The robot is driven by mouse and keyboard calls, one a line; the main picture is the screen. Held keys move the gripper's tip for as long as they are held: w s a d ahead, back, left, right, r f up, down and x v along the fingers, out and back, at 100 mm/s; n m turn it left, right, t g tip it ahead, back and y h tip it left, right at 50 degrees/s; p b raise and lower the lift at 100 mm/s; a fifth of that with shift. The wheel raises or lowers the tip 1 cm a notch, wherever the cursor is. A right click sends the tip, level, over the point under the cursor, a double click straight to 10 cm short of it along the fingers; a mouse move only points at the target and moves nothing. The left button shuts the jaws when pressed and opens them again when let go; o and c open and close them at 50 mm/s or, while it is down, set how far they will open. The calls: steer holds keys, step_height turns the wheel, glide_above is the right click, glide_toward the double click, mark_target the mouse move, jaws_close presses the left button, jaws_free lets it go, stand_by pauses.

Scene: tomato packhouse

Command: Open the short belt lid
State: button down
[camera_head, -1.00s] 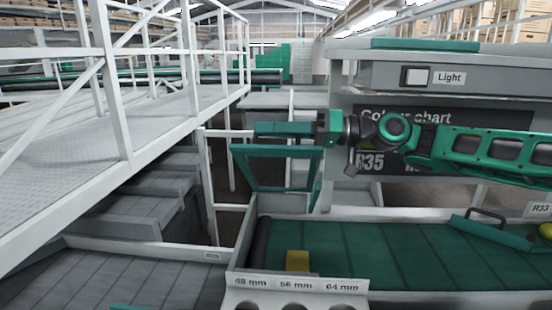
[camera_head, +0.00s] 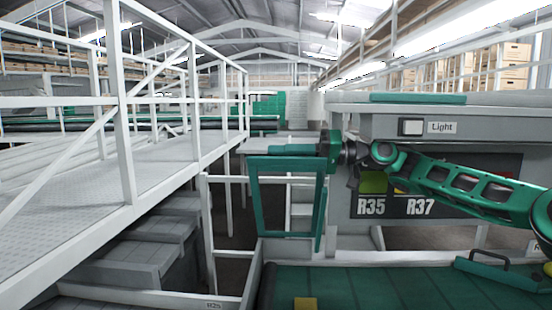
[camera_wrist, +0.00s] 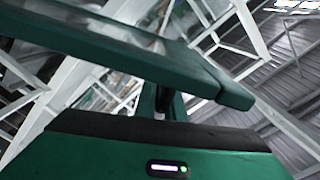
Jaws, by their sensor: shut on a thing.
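The short belt lid (camera_head: 252,196) looks like a green frame with an open or clear middle, standing steeply near the left end of the green belt (camera_head: 370,288). My gripper (camera_head: 268,150) reaches in from the right, level, with its fingers pointing left along the lid's upper edge. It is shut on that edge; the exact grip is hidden. What lies between the fingers is not clear there.
A yellow block (camera_head: 305,304) lies on the belt. A green handled piece (camera_head: 497,266) is at the right. A grey machine with a Light switch (camera_head: 411,127) and R35 and R37 labels stands behind my arm. A white railed walkway (camera_head: 150,165) runs along the left.

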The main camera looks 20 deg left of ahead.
steer(key=shift+f, duration=0.1)
steer(key=c, duration=1.8)
jaws_free()
steer(key=shift+c, duration=0.2)
steer(key=shift+w, duration=0.1)
